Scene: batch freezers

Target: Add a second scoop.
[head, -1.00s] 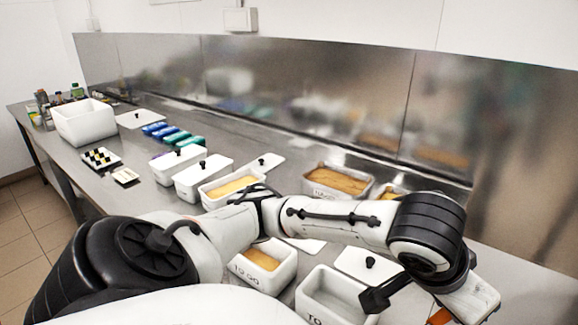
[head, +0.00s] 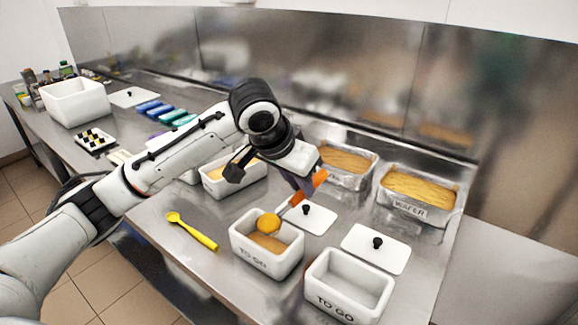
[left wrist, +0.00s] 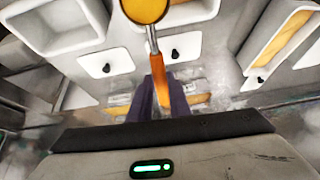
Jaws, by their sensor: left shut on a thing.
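My left gripper (head: 304,184) is shut on the orange handle of a scoop (head: 316,184). The handle tilts up to the right and the metal shaft runs down to the left. The scoop's round head holds a yellow-orange fill (head: 268,222) and shows above a white TO GO tub (head: 266,265). That tub has a tan fill inside. A second TO GO tub (head: 340,298) beside it on the right is empty. In the left wrist view, the scoop (left wrist: 156,66) shows between the purple fingers (left wrist: 160,102). My right gripper is not in view.
White lids (head: 376,250) (head: 310,218) lie behind the tubs. A metal WAFER pan (head: 417,208) and another pan (head: 345,166) stand along the back. A yellow spoon (head: 192,232) lies left. A white tub (head: 234,186) with tan fill stands behind it.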

